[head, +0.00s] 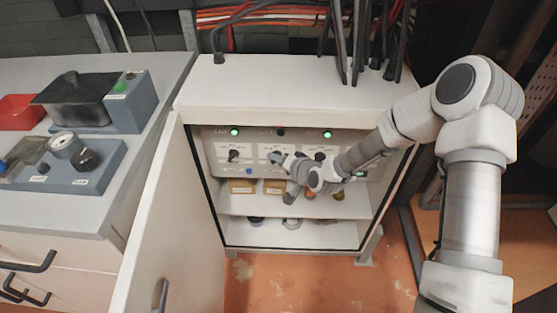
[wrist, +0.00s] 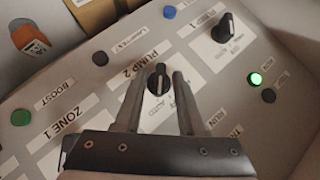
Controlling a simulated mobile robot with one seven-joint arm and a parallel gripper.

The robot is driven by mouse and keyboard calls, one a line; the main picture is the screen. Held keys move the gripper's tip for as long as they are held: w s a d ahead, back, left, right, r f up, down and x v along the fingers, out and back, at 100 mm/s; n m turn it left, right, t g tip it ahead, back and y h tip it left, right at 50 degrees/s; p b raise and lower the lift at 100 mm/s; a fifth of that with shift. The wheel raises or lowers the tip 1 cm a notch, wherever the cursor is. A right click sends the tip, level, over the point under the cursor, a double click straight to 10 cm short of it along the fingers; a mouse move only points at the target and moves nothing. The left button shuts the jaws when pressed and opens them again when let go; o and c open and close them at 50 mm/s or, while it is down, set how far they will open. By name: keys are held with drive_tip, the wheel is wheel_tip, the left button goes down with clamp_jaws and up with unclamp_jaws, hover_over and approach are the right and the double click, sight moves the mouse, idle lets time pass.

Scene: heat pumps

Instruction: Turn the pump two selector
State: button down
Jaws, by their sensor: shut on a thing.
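The pump two selector (wrist: 158,80) is a small black knob beside the label PUMP 2 in the wrist view. A pale mark shows on its upper end. My gripper (wrist: 157,76) has one finger on each side of it and is shut on it. In the head view, my gripper (head: 280,158) is at the middle of the control panel (head: 212,150) inside the open cabinet and hides this selector. The wrist view also shows the word AUTO close to the knob.
Another black selector (wrist: 222,27) sits at the upper right of the wrist view, near a lit green lamp (wrist: 255,79). A blue button (wrist: 169,12) is nearby. The cabinet door (head: 170,230) stands open at left. Shelves with boxes (head: 242,186) lie below the panel.

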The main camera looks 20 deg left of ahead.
drive_tip(key=shift+r, duration=0.1)
drive_tip(key=n+h+p, duration=0.1)
drive_tip(key=h, duration=0.1)
drive_tip(key=n+h+p, duration=0.1)
drive_tip(key=h+p, duration=0.1)
drive_tip(key=n+h+p, duration=0.1)
drive_tip(key=h+p, duration=0.1)
drive_tip(key=shift+a+r+n+t, duration=0.25)
drive_tip(key=shift+a+n+t, duration=0.15)
drive_tip(key=shift+f+h+p, duration=0.1)
drive_tip(key=shift+h+p, duration=0.2)
drive_tip(key=shift+p, duration=0.1)
idle(0.4)
drive_tip(key=c, duration=0.9)
unclamp_jaws()
drive_tip(key=shift+o, duration=0.2)
